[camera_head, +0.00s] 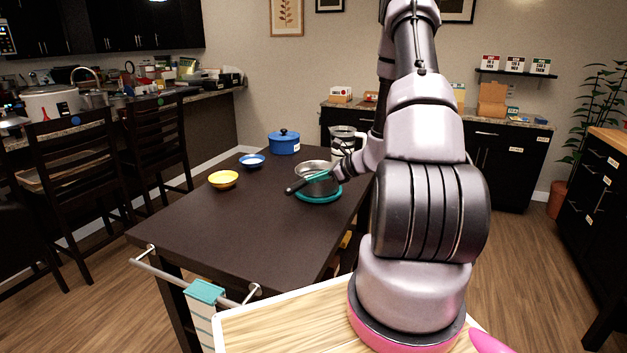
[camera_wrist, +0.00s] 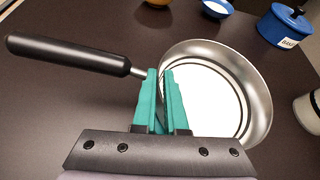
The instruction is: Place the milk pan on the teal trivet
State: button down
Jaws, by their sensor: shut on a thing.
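The milk pan (camera_head: 312,167) is a steel pan with a long black handle, upright near the far right part of the dark table. It also shows in the wrist view (camera_wrist: 257,87), with its handle to the left and its bowl to the right. The teal trivet (camera_head: 320,199) shows as a round edge directly below the pan; the rest is hidden. I cannot tell whether the pan touches it. My gripper (camera_wrist: 162,78) has teal fingers shut on the pan where the handle meets the rim. The trivet is not visible in the wrist view.
A blue lidded pot (camera_head: 284,143), a blue bowl (camera_head: 252,161) and a yellow bowl (camera_head: 223,180) stand on the table (camera_head: 200,222). A patterned pitcher (camera_head: 343,140) stands close behind the pan. The table's near left part is clear.

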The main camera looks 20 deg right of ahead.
jog(key=c, duration=1)
grip_release()
jog(key=shift+f, duration=0.1)
jog(key=shift+o, duration=0.2)
